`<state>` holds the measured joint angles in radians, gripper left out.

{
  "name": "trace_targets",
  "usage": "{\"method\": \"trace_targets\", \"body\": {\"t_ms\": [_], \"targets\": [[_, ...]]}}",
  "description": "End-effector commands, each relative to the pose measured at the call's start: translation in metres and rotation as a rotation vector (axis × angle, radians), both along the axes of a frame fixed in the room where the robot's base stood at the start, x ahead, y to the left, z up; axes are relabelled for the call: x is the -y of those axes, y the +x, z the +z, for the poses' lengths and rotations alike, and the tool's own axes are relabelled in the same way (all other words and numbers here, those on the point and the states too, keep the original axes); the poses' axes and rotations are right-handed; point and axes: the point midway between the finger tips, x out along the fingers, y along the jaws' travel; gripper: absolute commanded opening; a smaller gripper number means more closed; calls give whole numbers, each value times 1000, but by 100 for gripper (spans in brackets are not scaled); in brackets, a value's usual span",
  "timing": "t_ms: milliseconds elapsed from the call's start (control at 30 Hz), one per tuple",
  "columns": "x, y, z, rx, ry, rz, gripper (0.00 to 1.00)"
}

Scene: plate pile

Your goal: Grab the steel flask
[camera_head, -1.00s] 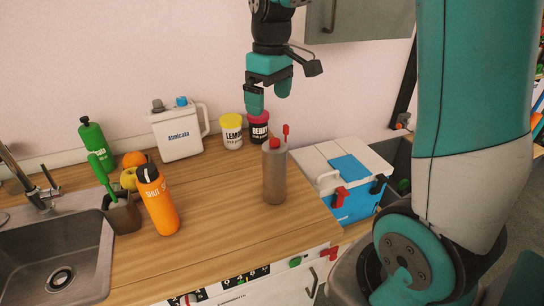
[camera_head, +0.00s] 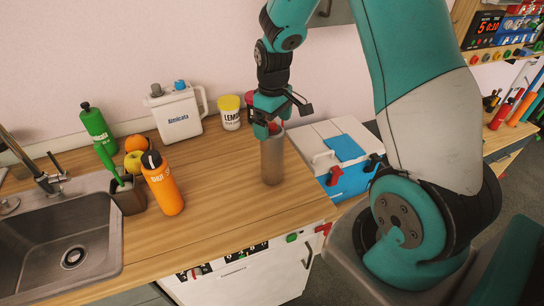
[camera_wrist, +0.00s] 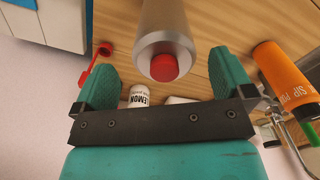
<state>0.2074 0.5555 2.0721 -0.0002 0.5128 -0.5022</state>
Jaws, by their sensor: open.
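The steel flask (camera_head: 272,160) stands upright on the wooden counter (camera_head: 225,215), a grey cylinder whose top is partly hidden by my gripper in the head view. My gripper (camera_head: 268,130) is open at the flask's top. In the wrist view the flask (camera_wrist: 163,28) points its red cap toward the camera, between the two teal fingers of my gripper (camera_wrist: 165,75). Clear gaps show on both sides, so the fingers are not closed on it. A small red piece (camera_wrist: 93,65) shows beside the left finger.
An orange bottle (camera_head: 162,186) stands left of the flask. A white jug (camera_head: 178,115) and a yellow-lidded tub (camera_head: 229,113) stand behind. A white and blue box (camera_head: 345,150) is close on the right. The sink (camera_head: 65,235) is far left.

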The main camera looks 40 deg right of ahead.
Motion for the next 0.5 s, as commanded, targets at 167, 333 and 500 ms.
{"method": "trace_targets", "body": {"t_ms": [167, 333, 500], "targets": [[-4, -1, -23, -7, 1, 0, 99], [-4, 0, -38, -2, 0, 0, 99], [-4, 0, -40, -1, 0, 0, 99]]}}
